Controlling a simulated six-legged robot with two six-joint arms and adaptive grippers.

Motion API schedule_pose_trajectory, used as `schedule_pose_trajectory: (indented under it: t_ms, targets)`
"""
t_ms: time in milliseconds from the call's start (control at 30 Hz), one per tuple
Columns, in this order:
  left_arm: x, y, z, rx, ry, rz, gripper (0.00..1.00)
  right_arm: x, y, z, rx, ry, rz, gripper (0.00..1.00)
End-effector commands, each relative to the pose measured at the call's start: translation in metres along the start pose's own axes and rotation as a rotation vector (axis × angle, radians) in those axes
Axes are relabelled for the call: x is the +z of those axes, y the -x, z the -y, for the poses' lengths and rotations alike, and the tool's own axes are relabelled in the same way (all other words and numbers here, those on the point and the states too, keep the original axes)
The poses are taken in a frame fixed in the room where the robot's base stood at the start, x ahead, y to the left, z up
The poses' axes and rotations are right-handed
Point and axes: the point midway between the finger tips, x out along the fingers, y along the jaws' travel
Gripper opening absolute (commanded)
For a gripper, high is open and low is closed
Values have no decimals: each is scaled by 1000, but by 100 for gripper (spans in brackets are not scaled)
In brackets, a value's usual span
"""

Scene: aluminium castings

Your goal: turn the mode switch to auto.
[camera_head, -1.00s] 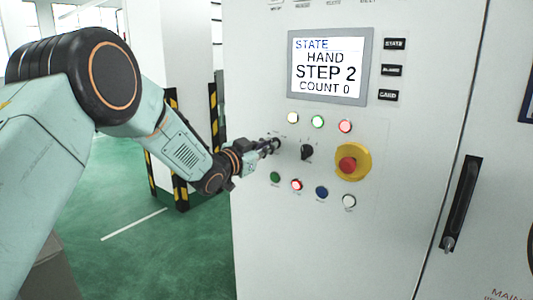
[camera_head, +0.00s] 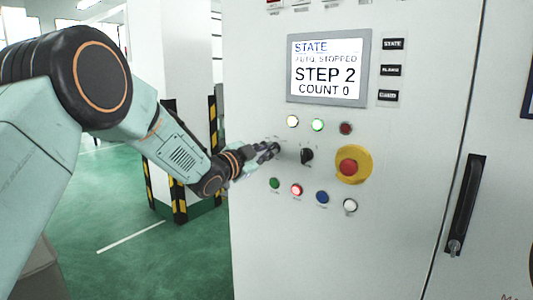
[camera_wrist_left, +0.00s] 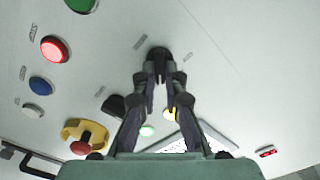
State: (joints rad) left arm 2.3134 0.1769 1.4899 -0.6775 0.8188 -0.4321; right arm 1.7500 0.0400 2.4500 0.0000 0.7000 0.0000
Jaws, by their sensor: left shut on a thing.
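The mode switch, a black rotary knob (camera_wrist_left: 158,51), shows at the fingertips in the left wrist view; in the head view the gripper mostly hides it. My left gripper (camera_head: 272,150) is shut on this knob at the cabinet face, and its two fingers (camera_wrist_left: 159,75) close around it in the wrist view. The display (camera_head: 327,68) reads STATE, AUTO STOPPED, STEP 2, COUNT 0. My right gripper is not in view.
A second black knob (camera_head: 307,156) sits just right of the gripper, then a red emergency button (camera_head: 348,167) on a yellow ring. Three lamps are above, and push buttons (camera_head: 296,190) below. A door handle (camera_head: 465,205) is at right. Open green floor (camera_head: 120,215) lies left.

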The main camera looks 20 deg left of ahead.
Motion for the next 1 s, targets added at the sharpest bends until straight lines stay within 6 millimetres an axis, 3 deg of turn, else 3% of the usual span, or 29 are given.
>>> schedule_pose_trajectory:
  t_ms: [267,300,533,867,1000]
  targets:
    - [2,0,-3,6,0,4,0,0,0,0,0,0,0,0]
    - [2,0,-3,6,0,4,13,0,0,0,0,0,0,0]
    - [1,0,-2,3,0,2,32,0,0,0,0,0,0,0]
    - [0,2,0,1,1,1,33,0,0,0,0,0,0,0]
    - [1,12,1,-1,2,2,33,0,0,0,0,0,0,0]
